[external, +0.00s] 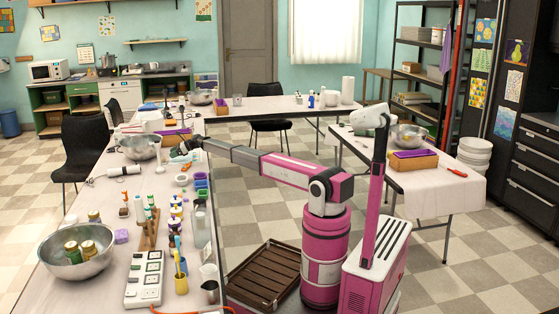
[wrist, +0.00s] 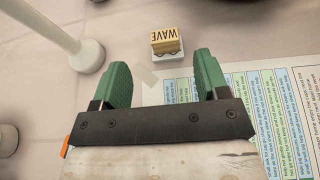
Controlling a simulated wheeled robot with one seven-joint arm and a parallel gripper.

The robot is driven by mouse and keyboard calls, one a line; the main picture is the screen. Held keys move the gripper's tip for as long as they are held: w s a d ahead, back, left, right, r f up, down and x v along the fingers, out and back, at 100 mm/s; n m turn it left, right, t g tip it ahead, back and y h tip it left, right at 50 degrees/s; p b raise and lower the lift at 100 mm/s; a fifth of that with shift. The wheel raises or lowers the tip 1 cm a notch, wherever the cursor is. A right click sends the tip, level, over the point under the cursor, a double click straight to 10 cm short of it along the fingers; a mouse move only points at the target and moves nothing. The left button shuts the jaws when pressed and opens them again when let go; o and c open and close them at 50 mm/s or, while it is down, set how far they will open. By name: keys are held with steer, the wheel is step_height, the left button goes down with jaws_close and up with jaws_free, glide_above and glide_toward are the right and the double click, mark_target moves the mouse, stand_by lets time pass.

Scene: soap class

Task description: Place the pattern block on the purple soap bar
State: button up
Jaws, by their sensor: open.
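A small wooden block marked "WAVE" (wrist: 165,39), which looks like the pattern block, is at the top middle of the wrist view. A pale grey-white layer shows at its lower edge. My gripper (wrist: 162,62) is open and empty, its two green fingers apart, with the block just beyond the fingertips and roughly between them. In the external view my gripper (external: 188,146) is over the far part of the long left table, and the block cannot be made out. A light purple bar (external: 121,236), probably the purple soap bar, lies on that table's near part.
A printed sheet (wrist: 270,105) lies right of the block; a white round-based stand (wrist: 88,56) is to its left. In the external view, a steel bowl (external: 76,247), a wooden rack (external: 149,232) and several bottles crowd the left table (external: 107,268).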

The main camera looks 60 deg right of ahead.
mark_target(163, 158)
steer(key=x, duration=0.9)
steer(key=shift+w+f, duration=0.15)
steer(key=shift+w, duration=0.3)
steer(key=c, duration=1.1)
